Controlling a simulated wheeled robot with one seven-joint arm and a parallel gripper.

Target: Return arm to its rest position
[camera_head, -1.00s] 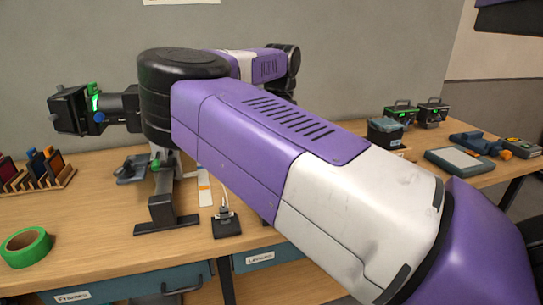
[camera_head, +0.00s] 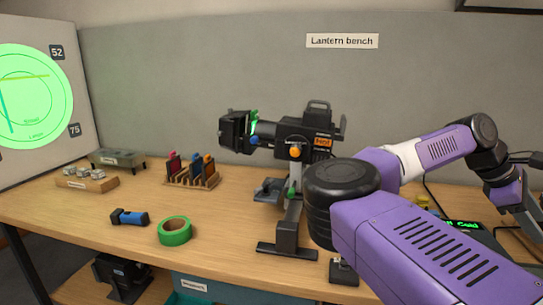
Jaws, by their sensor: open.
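My purple, white and black arm reaches across the right half of the view, from the lower right up to a raised elbow and down to the right edge. My gripper (camera_head: 529,213) is at the far right edge, low over the bench, partly cut off by the frame. It is open, and I see nothing held in it. A black lantern (camera_head: 303,137) on a stand is left of my arm. The arm hides part of the bench and what lies behind it.
The wooden bench (camera_head: 90,218) holds a green tape roll (camera_head: 174,231), a blue-black torch (camera_head: 129,217) and a rack of coloured frames (camera_head: 191,170). A screen with a green disc (camera_head: 35,95) stands at left. Dark cables and a device with green lettering (camera_head: 462,226) are near my gripper.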

